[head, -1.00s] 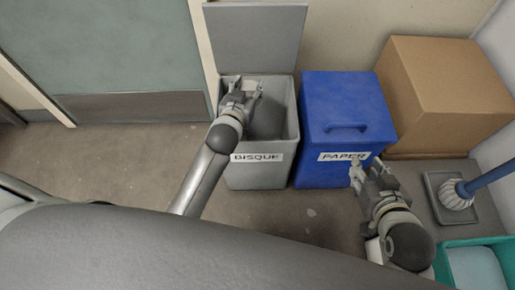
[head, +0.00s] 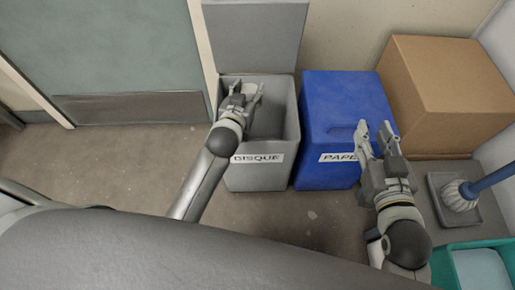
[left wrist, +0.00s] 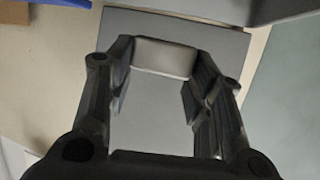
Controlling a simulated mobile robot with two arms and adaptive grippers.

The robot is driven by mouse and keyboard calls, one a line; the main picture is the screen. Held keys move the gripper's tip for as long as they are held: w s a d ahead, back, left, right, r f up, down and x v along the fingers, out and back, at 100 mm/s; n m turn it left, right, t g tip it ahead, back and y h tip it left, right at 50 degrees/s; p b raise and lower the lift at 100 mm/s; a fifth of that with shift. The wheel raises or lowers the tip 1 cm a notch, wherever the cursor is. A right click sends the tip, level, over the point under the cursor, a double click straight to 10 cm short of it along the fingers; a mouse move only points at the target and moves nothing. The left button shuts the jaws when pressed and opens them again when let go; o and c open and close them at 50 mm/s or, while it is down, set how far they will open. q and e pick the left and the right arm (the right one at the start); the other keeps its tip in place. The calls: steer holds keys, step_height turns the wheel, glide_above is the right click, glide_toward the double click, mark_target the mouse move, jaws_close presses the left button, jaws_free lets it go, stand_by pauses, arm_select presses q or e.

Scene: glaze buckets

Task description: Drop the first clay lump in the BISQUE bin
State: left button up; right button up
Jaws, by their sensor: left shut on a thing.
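The grey BISQUE bin (head: 287,150) stands against the wall with its lid (head: 254,38) raised. My left gripper (head: 245,89) is over the bin's open top. It is shut on a pale clay lump (head: 249,88), partly hidden by the fingers. In the left wrist view the lump (left wrist: 163,58) shows as a whitish block between the two fingertips. My right gripper (head: 374,126) is open and empty, in front of the blue PAPER bin and covering part of its label.
The blue PAPER bin (head: 340,95) with a closed lid stands right of the BISQUE bin. A cardboard box (head: 440,90), a brush (head: 470,186) on a grey tray (head: 434,190) and a teal container (head: 440,262) are at the right. The floor at left is clear.

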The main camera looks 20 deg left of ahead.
arm_select(q)
steer(key=o, duration=1.1)
steer(key=shift+s, duration=0.1)
steer(key=v, duration=1.2)
